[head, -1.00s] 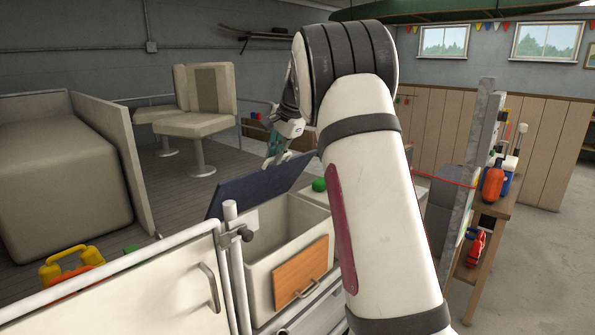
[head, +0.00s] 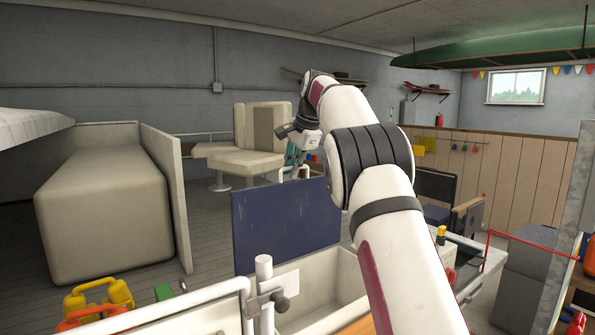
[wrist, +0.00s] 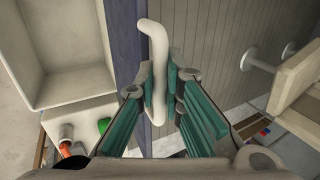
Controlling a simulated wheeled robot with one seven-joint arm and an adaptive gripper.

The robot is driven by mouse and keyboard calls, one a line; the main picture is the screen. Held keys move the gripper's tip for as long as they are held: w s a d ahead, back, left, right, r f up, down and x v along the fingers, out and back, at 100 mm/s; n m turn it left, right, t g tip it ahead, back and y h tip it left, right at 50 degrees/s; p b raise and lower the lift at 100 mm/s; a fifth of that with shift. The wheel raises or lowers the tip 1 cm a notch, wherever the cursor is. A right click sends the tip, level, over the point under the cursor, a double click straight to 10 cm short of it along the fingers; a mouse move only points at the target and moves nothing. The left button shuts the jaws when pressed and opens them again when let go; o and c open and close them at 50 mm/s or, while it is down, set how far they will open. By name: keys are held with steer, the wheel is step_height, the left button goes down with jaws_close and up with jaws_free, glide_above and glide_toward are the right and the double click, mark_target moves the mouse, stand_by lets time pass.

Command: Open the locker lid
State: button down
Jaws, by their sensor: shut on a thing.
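The locker lid (head: 285,228) is a dark blue panel standing about upright at the back of the open pale locker box (head: 335,285). In the wrist view the lid shows edge-on (wrist: 124,40), with the locker's pale interior (wrist: 65,45) to its left. A white bent handle (wrist: 153,45) is at the lid's edge. My gripper (head: 292,160) is at the lid's top, its teal fingers shut on the handle, one finger on each side in the wrist view (wrist: 157,92). Part of the locker is hidden behind my arm.
A white railing post with a clamp (head: 264,290) stands in front of the locker. A beige seat (head: 262,140) stands behind the lid, and a beige bench (head: 105,215) is at left. Yellow and orange containers (head: 100,297) sit at lower left. Open deck (head: 205,235) lies left of the lid.

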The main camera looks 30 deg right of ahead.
steer(key=shift+d+f, duration=0.3)
steer(key=shift+d, duration=0.25)
steer(key=c, duration=1.7)
jaws_free()
steer(key=shift+d, duration=0.1)
steer(key=shift+r, duration=0.1)
steer(key=shift+a+r, duration=0.1)
steer(key=shift+a, duration=0.2)
steer(key=v, duration=0.7)
steer(key=shift+r, duration=0.15)
steer(key=shift+s, duration=0.1)
